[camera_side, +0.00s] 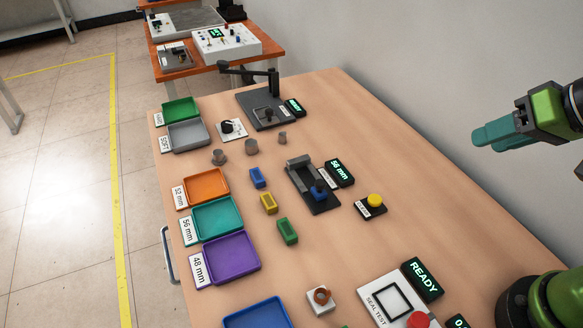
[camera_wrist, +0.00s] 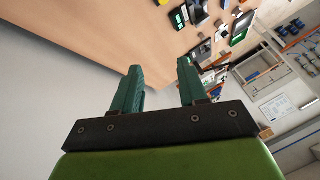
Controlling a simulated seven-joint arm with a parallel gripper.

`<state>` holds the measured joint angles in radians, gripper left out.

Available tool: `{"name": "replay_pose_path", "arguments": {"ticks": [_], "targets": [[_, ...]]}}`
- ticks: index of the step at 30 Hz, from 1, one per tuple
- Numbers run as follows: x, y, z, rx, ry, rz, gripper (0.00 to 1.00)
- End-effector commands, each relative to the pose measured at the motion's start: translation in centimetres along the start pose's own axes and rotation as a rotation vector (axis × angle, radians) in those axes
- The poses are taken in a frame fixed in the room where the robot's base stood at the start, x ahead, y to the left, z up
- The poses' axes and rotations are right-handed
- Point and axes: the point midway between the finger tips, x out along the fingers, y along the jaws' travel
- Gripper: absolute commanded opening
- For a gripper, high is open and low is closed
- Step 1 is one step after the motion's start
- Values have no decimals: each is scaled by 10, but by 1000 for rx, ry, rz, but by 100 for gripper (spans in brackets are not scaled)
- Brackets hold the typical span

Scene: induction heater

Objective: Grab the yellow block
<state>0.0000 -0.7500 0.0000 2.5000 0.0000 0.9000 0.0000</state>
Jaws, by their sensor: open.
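The yellow block (camera_side: 269,203) lies on the wooden table in the side view, between a blue block (camera_side: 258,177) and a green block (camera_side: 287,231). My gripper (camera_side: 484,138) is at the upper right of the side view, raised above the table and well to the right of the yellow block. In the wrist view its two teal fingers (camera_wrist: 160,82) stand apart with nothing between them. I cannot make out the yellow block in the wrist view.
Left of the blocks are orange (camera_side: 206,187), teal (camera_side: 218,219) and purple (camera_side: 231,258) trays. A black fixture (camera_side: 316,200) stands right of the blocks, near a yellow button (camera_side: 375,200). Bare table lies between the blocks and trays.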

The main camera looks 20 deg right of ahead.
Motion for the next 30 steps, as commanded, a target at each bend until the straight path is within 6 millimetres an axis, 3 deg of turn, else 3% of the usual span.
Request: {"name": "replay_pose_path", "arguments": {"ticks": [2, 5, 13, 17, 23, 30], "targets": [[0, 0, 0, 0, 0, 0, 43], [0, 0, 0, 0, 0, 0, 55], [0, -1, 0, -3, -2, -2, 55], [15, -6, 9, -28, -74, 2, 55], [48, -48, -14, -124, -219, 10, 55], [106, -123, -44, -249, -391, 54, 55]]}}
